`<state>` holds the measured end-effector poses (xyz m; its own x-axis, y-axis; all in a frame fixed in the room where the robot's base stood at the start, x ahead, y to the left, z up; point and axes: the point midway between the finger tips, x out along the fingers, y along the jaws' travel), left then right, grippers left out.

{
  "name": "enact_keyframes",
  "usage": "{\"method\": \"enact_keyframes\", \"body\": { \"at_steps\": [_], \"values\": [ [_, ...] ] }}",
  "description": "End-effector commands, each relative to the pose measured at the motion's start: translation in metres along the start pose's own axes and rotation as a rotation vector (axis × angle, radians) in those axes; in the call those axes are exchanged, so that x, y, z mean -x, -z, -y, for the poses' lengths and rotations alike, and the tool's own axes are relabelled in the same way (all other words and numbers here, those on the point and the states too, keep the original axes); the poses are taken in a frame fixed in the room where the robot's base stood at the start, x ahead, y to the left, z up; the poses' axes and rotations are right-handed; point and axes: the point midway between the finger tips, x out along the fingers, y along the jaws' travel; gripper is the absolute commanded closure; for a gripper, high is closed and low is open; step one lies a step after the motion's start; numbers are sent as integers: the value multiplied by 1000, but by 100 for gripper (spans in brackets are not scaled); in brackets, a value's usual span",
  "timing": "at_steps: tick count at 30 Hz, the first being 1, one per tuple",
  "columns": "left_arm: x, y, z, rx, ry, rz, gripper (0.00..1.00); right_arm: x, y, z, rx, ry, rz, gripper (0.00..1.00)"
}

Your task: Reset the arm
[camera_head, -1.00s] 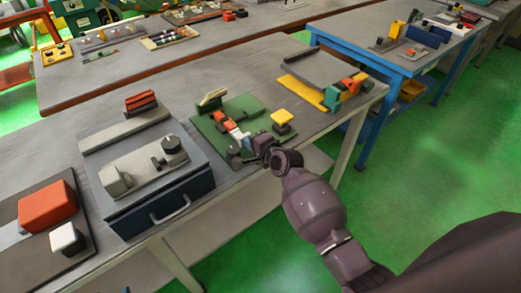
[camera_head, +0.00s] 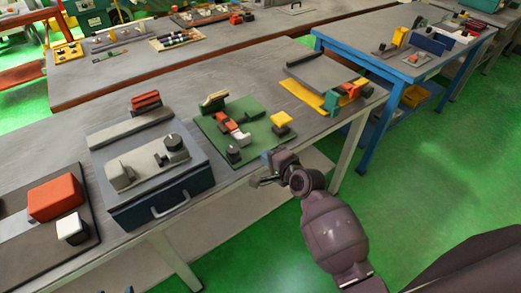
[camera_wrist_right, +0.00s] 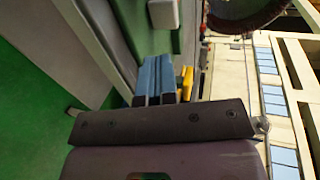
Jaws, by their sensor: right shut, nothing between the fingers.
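My right gripper (camera_head: 262,182) is at the front edge of the workbench, beside the green board (camera_head: 217,148), and holds nothing. Its arm comes in from the lower right of the head view. In the right wrist view the gripper fingers (camera_wrist_right: 156,80) are together, pointing away from the camera. The green board carries a red and white part (camera_head: 232,128), a yellow block (camera_head: 281,119) and a dark round knob (camera_head: 233,154). My left gripper does not show.
A dark blue drawer unit (camera_head: 160,205) with a handle stands left of the board. Further left is a red block (camera_head: 56,199) on a dark plate. A yellow-edged grey plate (camera_head: 325,76) lies to the right. Green floor (camera_head: 420,190) is open on the right.

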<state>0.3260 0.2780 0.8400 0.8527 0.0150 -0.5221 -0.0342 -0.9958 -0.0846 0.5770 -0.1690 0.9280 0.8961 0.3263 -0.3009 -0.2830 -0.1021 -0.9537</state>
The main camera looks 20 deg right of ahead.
Motion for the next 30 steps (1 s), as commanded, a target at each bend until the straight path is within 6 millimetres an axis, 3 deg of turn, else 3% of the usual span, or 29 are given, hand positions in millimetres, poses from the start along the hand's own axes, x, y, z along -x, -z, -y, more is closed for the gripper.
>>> {"method": "enact_keyframes", "body": {
  "at_steps": [3, 9, 21, 26, 30],
  "values": [
    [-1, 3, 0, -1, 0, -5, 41, 20, 0, -1, 1, -1, -1, 100],
    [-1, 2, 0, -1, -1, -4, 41, 38, 1, -1, 1, -2, -1, 100],
    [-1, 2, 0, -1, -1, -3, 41, 43, 1, 0, 47, 0, -2, 100],
    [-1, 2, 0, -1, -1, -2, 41, 44, 7, 6, 304, 12, -45, 100],
    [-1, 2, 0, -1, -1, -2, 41, 55, 16, 9, 691, -4, -124, 100]
  ]
}}
